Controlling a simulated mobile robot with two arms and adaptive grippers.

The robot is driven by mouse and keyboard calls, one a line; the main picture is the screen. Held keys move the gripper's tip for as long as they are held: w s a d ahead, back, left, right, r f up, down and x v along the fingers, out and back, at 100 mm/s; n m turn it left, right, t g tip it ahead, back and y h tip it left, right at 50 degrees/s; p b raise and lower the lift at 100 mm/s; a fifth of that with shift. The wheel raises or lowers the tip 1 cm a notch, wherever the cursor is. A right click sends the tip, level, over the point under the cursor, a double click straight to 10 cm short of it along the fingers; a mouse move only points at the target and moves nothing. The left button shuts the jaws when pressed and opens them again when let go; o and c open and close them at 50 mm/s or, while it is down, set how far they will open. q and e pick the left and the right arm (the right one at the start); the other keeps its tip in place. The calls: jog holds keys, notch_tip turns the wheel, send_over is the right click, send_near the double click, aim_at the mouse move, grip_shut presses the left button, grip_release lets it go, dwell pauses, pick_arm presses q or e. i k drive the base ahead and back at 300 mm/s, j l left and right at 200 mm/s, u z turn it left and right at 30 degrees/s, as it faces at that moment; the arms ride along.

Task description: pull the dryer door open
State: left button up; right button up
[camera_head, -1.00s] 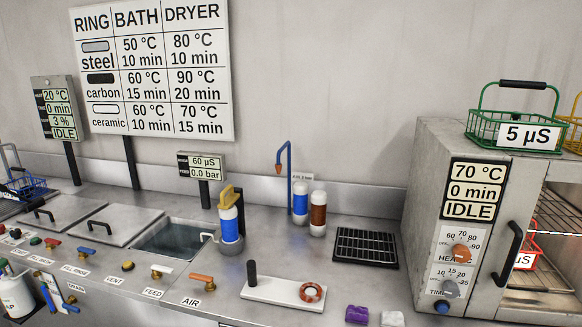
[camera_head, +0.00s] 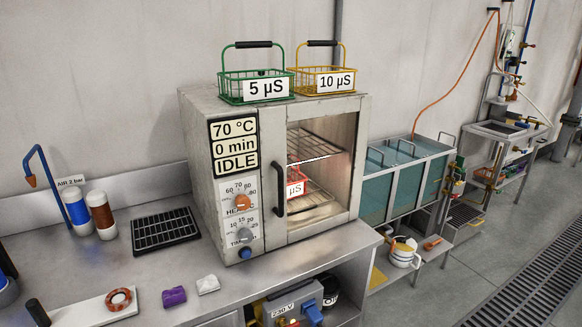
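The dryer (camera_head: 222,188) is a grey box on the steel bench, in the middle of the head view. Its panel (camera_head: 234,145) reads 70 °C, 0 min, IDLE. The dryer door (camera_head: 300,228) has a large window and looks shut. Its upright black handle (camera_head: 280,190) is on the door's left side, beside the control panel. Through the window I see wire racks and a red basket (camera_head: 296,182) with a partly hidden label ending in µS. Neither of my grippers is in view.
A green basket (camera_head: 257,89) marked 5 µS and a yellow basket (camera_head: 325,82) marked 10 µS stand on the dryer. A black rack (camera_head: 165,230), purple block (camera_head: 174,296) and white block (camera_head: 208,284) lie on the bench. Water tanks (camera_head: 400,185) stand to the right.

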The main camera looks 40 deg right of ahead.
aim_at(273, 120)
jog(key=k+z, duration=0.15)
jog(key=z, duration=1.1)
